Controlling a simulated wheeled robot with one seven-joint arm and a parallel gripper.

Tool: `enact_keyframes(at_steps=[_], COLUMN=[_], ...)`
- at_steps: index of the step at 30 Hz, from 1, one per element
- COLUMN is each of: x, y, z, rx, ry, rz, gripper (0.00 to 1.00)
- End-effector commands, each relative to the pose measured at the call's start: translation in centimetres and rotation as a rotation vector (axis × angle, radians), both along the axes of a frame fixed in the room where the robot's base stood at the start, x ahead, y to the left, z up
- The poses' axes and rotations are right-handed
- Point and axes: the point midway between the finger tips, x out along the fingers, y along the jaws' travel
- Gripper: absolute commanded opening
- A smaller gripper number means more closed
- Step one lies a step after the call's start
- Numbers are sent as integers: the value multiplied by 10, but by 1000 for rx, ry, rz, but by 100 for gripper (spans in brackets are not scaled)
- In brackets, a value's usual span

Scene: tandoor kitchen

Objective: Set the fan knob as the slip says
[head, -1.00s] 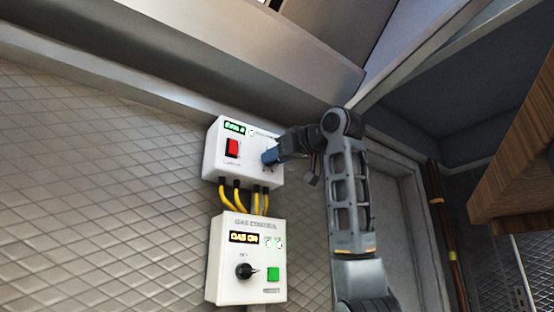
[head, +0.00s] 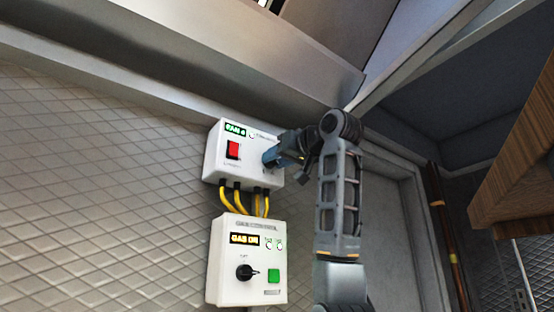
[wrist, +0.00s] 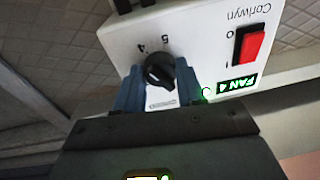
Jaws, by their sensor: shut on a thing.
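The upper white box (head: 212,160) on the wall is the fan control, with a green display (head: 235,130). In the wrist view the box appears upside down and the display (wrist: 237,85) reads FAN 4. The black fan knob (wrist: 158,73) sits between the two blue fingers of my gripper (wrist: 158,84), which is shut on it. The numbers 4 and 5 show beside the knob; its exact pointer direction is hard to tell. In the head view my gripper (head: 271,157) hides the knob. No slip is readable in these views.
A red rocker switch (head: 233,150) is on the same box. Below it, joined by yellow cables (head: 257,203), is a gas control box (head: 225,262) reading GAS ON, with a black knob (head: 244,272) and green button (head: 273,275). A wooden board (head: 515,165) juts in at right.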

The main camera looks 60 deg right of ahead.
Motion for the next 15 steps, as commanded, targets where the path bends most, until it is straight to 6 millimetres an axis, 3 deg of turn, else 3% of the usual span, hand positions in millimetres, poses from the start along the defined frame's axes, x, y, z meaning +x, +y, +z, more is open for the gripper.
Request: enact_keyframes(at_steps=[2, 3, 11, 15], x=[0, 0, 0, 0], y=[0, 0, 0, 0], z=[0, 0, 0, 0], rx=[-1, -1, -1, -2], ry=[0, 0, 0, 1], rz=[1, 1, 0, 0], gripper=[8, 40, 64, 64])
